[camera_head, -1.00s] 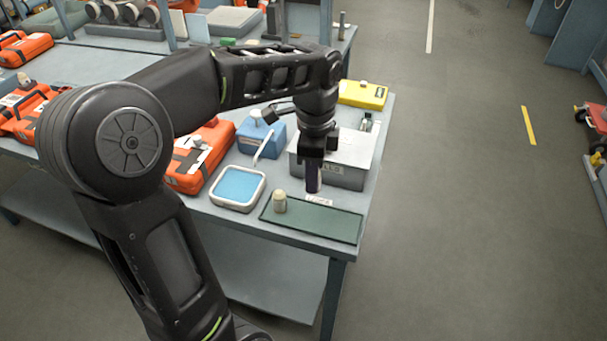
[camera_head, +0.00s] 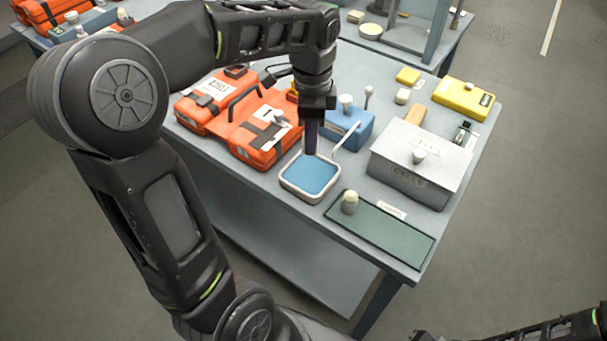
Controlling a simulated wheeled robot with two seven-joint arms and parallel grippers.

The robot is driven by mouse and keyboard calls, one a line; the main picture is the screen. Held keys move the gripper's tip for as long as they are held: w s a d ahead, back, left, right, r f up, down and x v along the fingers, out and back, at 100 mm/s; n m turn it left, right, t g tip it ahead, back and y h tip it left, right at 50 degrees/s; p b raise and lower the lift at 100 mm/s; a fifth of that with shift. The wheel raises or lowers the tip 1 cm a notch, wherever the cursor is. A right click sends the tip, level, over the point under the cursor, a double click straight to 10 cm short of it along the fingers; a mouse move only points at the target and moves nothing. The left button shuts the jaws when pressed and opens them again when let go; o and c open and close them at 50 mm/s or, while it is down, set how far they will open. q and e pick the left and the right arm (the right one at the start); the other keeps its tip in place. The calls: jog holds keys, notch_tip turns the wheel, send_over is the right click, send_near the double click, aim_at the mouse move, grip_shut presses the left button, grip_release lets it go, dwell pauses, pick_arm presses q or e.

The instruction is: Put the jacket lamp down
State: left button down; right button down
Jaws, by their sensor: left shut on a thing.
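My left gripper (camera_head: 311,140) points straight down over the back edge of the blue-floored tray with a pale rim (camera_head: 329,196). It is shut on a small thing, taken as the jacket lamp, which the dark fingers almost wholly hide. I cannot tell whether it touches the tray. A small cream-topped lamp-like piece (camera_head: 350,203) stands upright on the left end of the green mat (camera_head: 385,237). Part of my right arm shows at the bottom right; its gripper (camera_head: 424,336) is cut off by the frame edge.
Orange cases (camera_head: 266,137) lie left of the tray, and a blue box (camera_head: 347,130) stands behind it. A grey lidded box (camera_head: 420,165) and a yellow case (camera_head: 463,98) stand right. The green mat's middle and right are clear. The table's front edge is close.

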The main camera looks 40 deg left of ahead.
pick_arm(q)
jog(key=shift+w+a+f, duration=0.1)
jog(key=shift+f, duration=3.1)
jog(key=shift+f+p, duration=0.4)
jog(key=shift+f, duration=1.45)
jog(key=shift+f, duration=0.15)
jog(key=c, duration=1.1)
grip_release()
jog(key=shift+o, duration=0.2)
notch_tip(320, 180, up, 12)
jog(key=shift+r, duration=0.2)
